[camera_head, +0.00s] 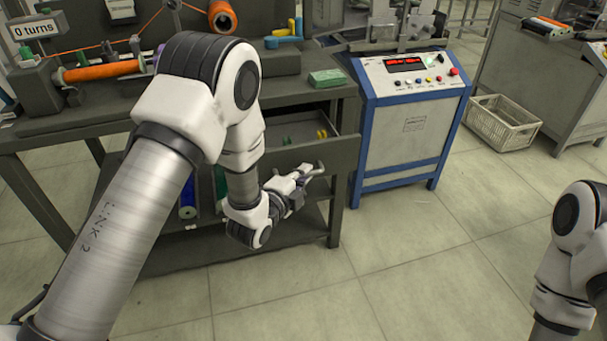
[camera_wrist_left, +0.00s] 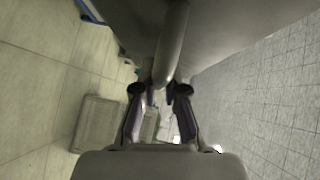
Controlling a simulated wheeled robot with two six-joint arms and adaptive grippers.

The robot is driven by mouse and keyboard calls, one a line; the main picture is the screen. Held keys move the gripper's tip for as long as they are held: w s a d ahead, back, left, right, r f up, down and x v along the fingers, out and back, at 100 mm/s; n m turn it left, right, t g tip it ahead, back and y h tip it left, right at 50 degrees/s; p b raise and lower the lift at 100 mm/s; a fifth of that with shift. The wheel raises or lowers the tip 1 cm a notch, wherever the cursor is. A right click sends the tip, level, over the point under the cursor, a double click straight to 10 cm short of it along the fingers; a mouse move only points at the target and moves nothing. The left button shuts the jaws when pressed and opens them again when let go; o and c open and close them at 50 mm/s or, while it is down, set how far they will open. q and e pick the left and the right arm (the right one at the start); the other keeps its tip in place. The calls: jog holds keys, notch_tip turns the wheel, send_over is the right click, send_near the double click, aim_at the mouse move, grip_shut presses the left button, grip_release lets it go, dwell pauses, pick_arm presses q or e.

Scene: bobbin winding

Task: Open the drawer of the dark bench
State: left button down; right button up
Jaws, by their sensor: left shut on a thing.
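The dark bench (camera_head: 308,95) stands at the left in the head view. Its drawer (camera_head: 340,158) is pulled out partway, with small green and yellow things showing inside. My left gripper (camera_head: 308,174) is in front of the drawer and shut on its handle (camera_head: 317,168). The left wrist view shows the handle (camera_wrist_left: 172,45) as a grey bar between the two fingers (camera_wrist_left: 160,92). My left arm hides part of the bench and drawer. My right arm shows at the right edge, but its gripper is out of view.
A blue-framed control cabinet (camera_head: 412,115) stands right of the drawer. A pale crate (camera_head: 503,122) is on the floor farther right. An orange bobbin (camera_head: 100,70) and a green block (camera_head: 327,78) are on the bench top. The tiled floor in front is clear.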

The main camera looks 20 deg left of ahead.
pick_arm(q)
jog(key=shift+s+d, duration=0.15)
jog(key=shift+s, duration=0.1)
jog(key=c, duration=1.2)
grip_release()
jog(key=v, duration=1.2)
